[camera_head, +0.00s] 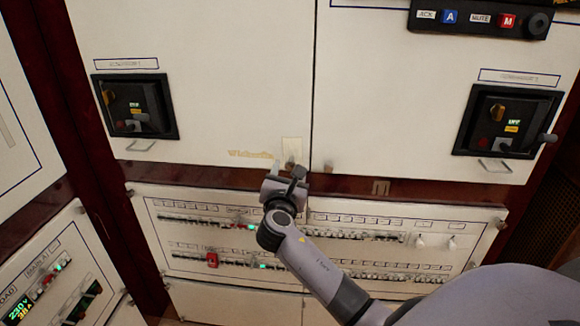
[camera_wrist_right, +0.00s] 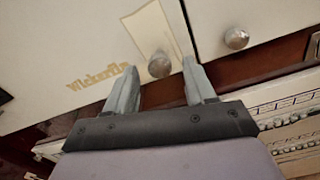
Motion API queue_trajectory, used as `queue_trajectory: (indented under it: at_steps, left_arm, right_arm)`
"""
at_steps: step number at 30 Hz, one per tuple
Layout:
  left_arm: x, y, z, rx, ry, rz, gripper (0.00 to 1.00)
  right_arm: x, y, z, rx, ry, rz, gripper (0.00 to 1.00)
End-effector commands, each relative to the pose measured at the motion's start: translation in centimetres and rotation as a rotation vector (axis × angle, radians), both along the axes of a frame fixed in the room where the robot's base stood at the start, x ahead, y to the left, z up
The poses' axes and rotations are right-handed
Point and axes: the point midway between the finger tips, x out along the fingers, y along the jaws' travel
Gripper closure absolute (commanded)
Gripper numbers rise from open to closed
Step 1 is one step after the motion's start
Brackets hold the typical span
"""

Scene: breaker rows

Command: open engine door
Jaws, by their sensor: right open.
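Two cream doors, a left door (camera_head: 220,80) and a right door (camera_head: 390,110), meet at a vertical seam. I cannot read which is named the engine door. The left door has a round metal knob (camera_wrist_right: 159,65) on a pale plate near its lower inner corner. The right door has a similar knob (camera_head: 328,167), also in the right wrist view (camera_wrist_right: 236,38). My right gripper (camera_head: 287,171) is open at the left door's knob. In the right wrist view its fingers (camera_wrist_right: 160,80) straddle this knob from below; contact is not clear. Both doors look shut. My left gripper is not in view.
Black recessed control panels sit in the left door (camera_head: 135,105) and right door (camera_head: 507,122). Below runs a dark red wood strip (camera_head: 400,190) and a breaker panel (camera_head: 320,212) with rows of switches. Another switch panel (camera_head: 60,275) stands at lower left.

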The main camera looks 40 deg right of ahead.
Motion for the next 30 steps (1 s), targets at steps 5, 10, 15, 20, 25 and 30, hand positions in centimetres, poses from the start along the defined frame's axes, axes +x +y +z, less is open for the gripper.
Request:
queue_trajectory:
  at_steps: [5,10,15,20,25,30]
  left_arm:
    - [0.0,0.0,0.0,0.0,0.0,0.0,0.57]
    - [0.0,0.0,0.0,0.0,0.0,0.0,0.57]
    - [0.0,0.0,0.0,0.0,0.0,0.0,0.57]
    - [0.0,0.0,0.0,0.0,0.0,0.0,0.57]
    - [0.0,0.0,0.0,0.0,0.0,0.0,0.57]
    - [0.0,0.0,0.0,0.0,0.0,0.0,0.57]
  right_arm:
    - [1.5,-1.5,0.0,0.0,-0.001,0.0,0.46]
    - [2.0,-2.1,0.0,0.001,-0.002,0.001,0.46]
    - [2.1,-2.1,0.0,0.003,-0.002,0.001,0.46]
    - [2.1,-2.1,0.0,0.003,-0.002,0.001,0.68]
    - [2.1,-2.1,0.0,0.003,-0.002,0.001,1.0]
    - [2.1,-2.1,0.0,0.003,-0.002,0.001,1.0]
